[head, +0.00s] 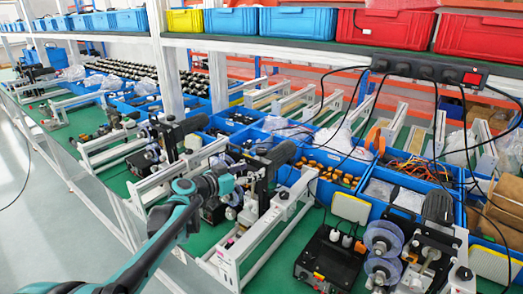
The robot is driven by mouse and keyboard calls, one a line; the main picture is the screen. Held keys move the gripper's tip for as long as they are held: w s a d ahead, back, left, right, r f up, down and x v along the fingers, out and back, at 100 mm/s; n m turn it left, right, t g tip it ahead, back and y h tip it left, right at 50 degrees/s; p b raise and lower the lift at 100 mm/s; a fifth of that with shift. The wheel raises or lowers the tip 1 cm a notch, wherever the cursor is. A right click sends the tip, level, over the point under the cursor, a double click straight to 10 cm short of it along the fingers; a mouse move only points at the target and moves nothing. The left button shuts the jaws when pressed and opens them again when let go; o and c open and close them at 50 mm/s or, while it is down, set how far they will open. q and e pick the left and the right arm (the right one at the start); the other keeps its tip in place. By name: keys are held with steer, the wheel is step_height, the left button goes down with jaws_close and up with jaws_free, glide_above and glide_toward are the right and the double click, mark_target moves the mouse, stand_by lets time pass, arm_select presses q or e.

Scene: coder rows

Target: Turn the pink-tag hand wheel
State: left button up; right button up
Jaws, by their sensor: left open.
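My left arm comes in from the lower left, and my left gripper (236,188) is at a black coder machine (265,165) in the middle of the bench. The gripper is open and its fingers are partly lost against the dark machine parts. Small round knobs (232,212) show just below the gripper; I cannot tell whether one is the hand wheel or whether the gripper touches it. A small reddish mark (229,244) shows low beside the white rail; I cannot tell whether it is the pink tag. My right gripper is not in view.
White conveyor rails (265,235) stand in rows on the green bench (280,262). A black box (330,258) and a reel machine (384,245) stand at right. Blue bins (335,158) line the back. A shelf (300,48) with a power strip (425,70) hangs above, cables dangling.

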arm_select(q)
steer(key=t+h, duration=0.1)
steer(key=t, duration=0.1)
glide_toward(257, 152)
steer(key=shift+m, duration=0.4)
steer(key=x, duration=0.4)
steer(key=shift+w+d, duration=0.2)
steer(key=shift+d, duration=0.1)
steer(key=b+x, duration=0.1)
steer(key=x, duration=0.6)
steer(key=shift+w+d, duration=0.2)
steer(key=c, duration=1.2)
